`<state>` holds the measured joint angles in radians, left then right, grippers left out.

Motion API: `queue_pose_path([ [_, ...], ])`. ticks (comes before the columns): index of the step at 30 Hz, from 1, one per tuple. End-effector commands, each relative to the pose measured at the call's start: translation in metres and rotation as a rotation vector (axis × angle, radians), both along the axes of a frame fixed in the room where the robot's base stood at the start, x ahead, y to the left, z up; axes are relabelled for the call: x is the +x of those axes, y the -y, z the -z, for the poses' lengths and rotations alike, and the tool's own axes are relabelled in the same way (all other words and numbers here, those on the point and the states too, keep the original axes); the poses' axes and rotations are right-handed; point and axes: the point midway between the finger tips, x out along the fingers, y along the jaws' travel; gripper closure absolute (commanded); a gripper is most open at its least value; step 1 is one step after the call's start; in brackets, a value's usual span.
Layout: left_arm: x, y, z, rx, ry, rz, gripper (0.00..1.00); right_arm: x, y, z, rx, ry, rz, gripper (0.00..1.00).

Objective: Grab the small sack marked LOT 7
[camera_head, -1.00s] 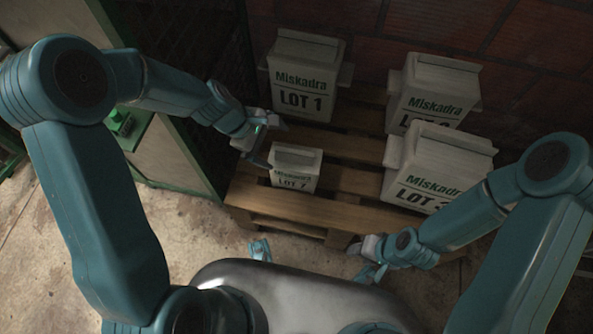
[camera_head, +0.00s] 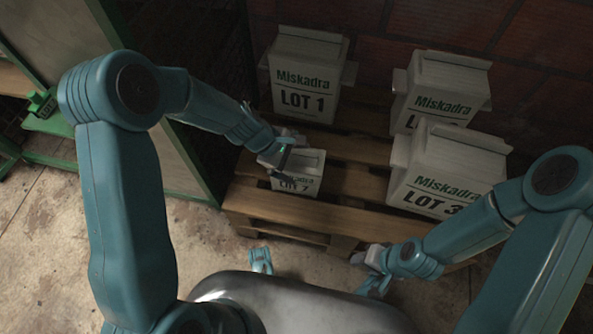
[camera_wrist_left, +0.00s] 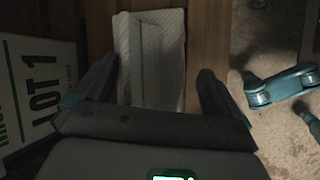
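The small white sack marked LOT 7 (camera_head: 300,180) stands on the wooden pallet (camera_head: 335,205) at its near left. My left gripper (camera_head: 283,160) is at the sack's upper left in the head view and covers part of its top and label. In the left wrist view the gripper (camera_wrist_left: 150,92) is open, with its fingers apart and the sack's pale top (camera_wrist_left: 150,50) lying between and beyond them. Whether either finger touches the sack cannot be told. My right gripper (camera_head: 368,262) is low in front of the pallet, away from the sacks; its finger opening is too small to tell.
A larger LOT 1 sack (camera_head: 303,85) stands behind the small sack; it also shows at the left of the wrist view (camera_wrist_left: 38,85). Two more large sacks (camera_head: 440,95), one marked LOT 3 (camera_head: 450,165), stand at the right. A brick wall (camera_head: 400,25) closes the back.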

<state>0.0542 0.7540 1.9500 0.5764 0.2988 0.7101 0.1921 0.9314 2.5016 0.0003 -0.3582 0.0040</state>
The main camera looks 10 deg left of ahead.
Motion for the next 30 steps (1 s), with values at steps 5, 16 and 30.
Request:
queue_pose_path([
  [5,0.000,0.000,0.000,0.000,0.000,0.000,0.59,0.000,0.000,0.000,0.000,0.000,-0.001,0.57],
  [16,0.001,-0.001,-0.001,0.001,0.004,0.000,1.00,0.000,0.000,0.000,0.000,-0.001,-0.001,0.57],
  [30,0.001,-0.001,-0.072,0.001,0.007,-0.001,1.00,-0.007,-0.007,-0.041,0.005,-0.012,-0.029,0.57],
])
